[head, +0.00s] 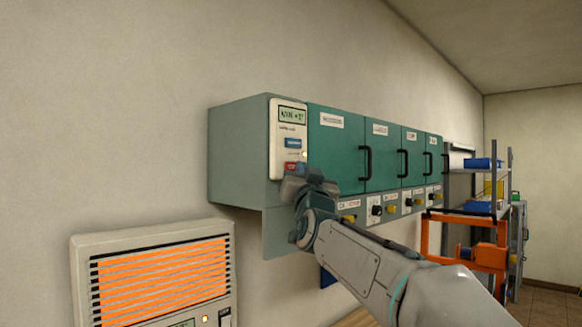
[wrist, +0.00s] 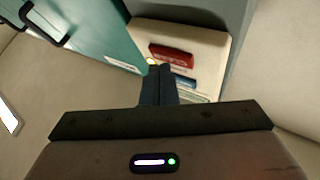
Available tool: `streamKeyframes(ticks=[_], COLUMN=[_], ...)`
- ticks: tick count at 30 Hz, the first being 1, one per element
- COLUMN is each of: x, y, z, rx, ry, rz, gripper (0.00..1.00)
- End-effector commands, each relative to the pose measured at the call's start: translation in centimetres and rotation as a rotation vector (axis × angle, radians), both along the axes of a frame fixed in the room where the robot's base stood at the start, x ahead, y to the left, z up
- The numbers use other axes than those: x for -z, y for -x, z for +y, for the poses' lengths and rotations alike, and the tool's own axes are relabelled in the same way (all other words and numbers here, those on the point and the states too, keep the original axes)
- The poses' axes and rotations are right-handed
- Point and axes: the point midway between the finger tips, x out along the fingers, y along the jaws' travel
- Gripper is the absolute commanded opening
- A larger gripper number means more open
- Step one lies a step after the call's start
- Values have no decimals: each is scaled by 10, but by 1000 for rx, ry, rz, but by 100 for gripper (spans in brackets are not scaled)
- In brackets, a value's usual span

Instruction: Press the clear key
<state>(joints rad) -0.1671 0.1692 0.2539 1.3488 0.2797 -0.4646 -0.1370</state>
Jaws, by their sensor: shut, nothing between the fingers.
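The cream control panel (head: 275,150) is on the left end of the green wall cabinet. It carries a green display (head: 292,114), a blue key (head: 293,143) and a red key (head: 291,168). The labels are too small to tell which one is the clear key. In the wrist view the panel (wrist: 205,45) appears upside down, with the red key (wrist: 171,55) and blue key (wrist: 184,82) in view. My gripper (wrist: 158,72) is shut and empty, its tips beside the red key; I cannot tell whether they touch. In the head view my gripper (head: 316,178) is just below and right of the red key.
The cabinet's green doors (head: 336,150) with black handles (head: 366,163) lie right of the panel. Knobs (head: 376,210) and yellow switches sit below them. A heater (head: 85,275) with glowing orange bars is at lower left. A shelf rack (head: 510,190) and orange frame (head: 430,245) stand at right.

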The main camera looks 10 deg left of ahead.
Motion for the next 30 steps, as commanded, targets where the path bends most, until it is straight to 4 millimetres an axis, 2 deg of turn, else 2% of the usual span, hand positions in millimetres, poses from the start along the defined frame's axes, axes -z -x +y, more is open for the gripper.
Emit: streamKeyframes(ticks=[30], x=[0], y=[-5], z=[6], rx=[0], ry=[-1], rz=[1], gripper=[0])
